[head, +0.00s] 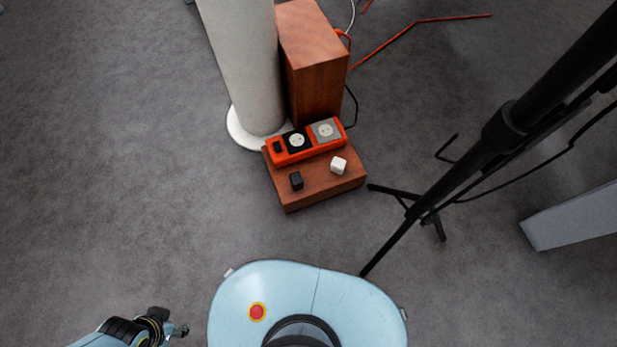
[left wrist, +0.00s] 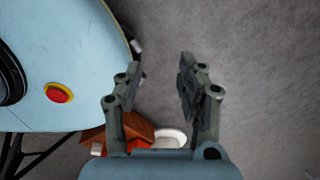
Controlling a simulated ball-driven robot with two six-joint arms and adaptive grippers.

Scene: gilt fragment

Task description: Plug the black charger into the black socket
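The black charger (head: 296,181) sits on the front left of a low wooden block. The black socket (head: 297,140) is the dark square on the orange power strip (head: 277,157), behind the charger. My left gripper (head: 181,330) is at the lower left, well away from the charger and the block. In the left wrist view my left gripper (left wrist: 160,72) has its two fingers apart with nothing between them but floor. The block (left wrist: 133,126) shows partly there, behind the fingers, and the charger cannot be made out. My right gripper is not in view.
A white charger (head: 338,166) sits right of the black one, and a grey socket (head: 325,130) is beside the black socket. A tall wooden box (head: 318,75) and a white column (head: 245,70) stand behind. A black stand (head: 470,165) is on the right. Floor on the left is clear.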

